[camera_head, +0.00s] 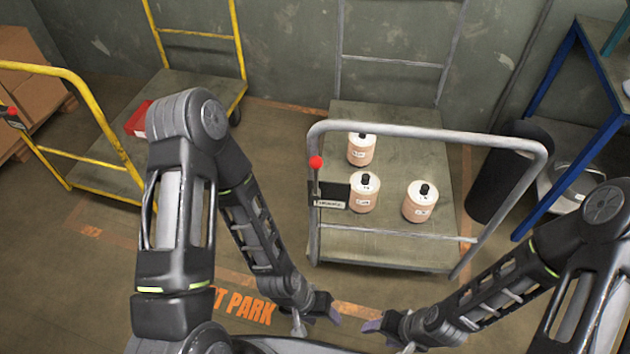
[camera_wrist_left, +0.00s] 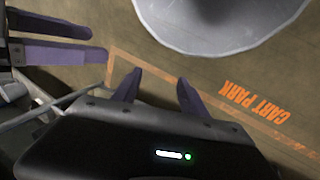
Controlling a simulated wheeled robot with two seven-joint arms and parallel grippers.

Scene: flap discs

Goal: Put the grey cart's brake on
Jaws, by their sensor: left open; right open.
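The grey cart (camera_head: 345,245) stands ahead in the head view, with a tubular grey handle frame. Its brake lever is a short upright rod with a red ball knob (camera_head: 316,162) on the handle's left post, above a dark labelled plate (camera_head: 331,195). My left gripper (camera_head: 318,318) is low in front of the cart's left side, apart from the lever; in the left wrist view its fingers (camera_wrist_left: 157,90) are open and empty. My right gripper (camera_head: 372,328) is low and to the right of it, open and empty. Its purple fingers also show in the left wrist view (camera_wrist_left: 65,50).
A blue-legged table (camera_head: 570,180) and black bin (camera_head: 510,170) are at right. The floor before the cart is clear.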

